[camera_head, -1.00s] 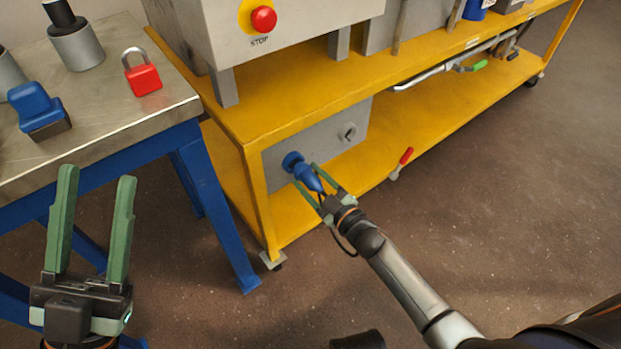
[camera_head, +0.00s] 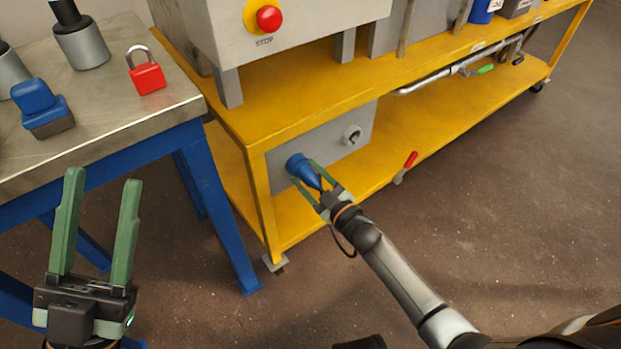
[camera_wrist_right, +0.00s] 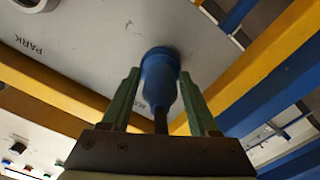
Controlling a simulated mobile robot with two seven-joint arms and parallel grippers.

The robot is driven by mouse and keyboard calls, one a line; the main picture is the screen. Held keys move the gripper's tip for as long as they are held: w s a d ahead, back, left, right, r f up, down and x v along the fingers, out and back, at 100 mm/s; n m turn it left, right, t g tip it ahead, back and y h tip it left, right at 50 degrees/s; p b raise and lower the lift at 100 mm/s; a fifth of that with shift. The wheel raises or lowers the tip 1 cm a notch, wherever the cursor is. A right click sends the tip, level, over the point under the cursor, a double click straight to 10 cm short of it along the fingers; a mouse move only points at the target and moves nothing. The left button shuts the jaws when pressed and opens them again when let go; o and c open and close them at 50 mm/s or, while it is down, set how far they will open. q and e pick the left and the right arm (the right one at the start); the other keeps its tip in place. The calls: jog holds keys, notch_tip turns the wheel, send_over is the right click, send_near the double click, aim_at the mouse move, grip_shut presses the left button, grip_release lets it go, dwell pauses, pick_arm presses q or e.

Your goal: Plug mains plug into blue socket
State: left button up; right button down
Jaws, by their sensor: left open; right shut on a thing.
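The blue mains plug (camera_head: 311,179) is held between the green fingers of my right gripper (camera_head: 317,186), which is shut on it. The plug's front meets the blue socket (camera_head: 295,162) on the grey panel under the yellow bench. In the right wrist view the plug (camera_wrist_right: 160,97) lines up with the blue socket (camera_wrist_right: 160,60) with no clear gap between them; how deep it sits I cannot tell. A dark cable leaves the plug's rear. My left gripper (camera_head: 101,190) is open and empty, in front of the steel table.
The grey panel also carries a round grey fitting (camera_head: 352,134), near the word PARK in the wrist view. A yellow bench post (camera_head: 262,205) stands left of the socket. A red-handled valve (camera_head: 410,160) is at the lower shelf's edge.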

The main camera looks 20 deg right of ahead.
jog(key=shift+w+a, duration=0.1)
jog(key=shift+w, duration=0.1)
jog(key=shift+c, duration=0.3)
grip_release()
jog(key=shift+s, duration=0.1)
jog(key=p+v, duration=0.4)
jog(key=v, duration=0.8)
jog(key=shift+s, duration=0.2)
jog(key=shift+r, duration=0.1)
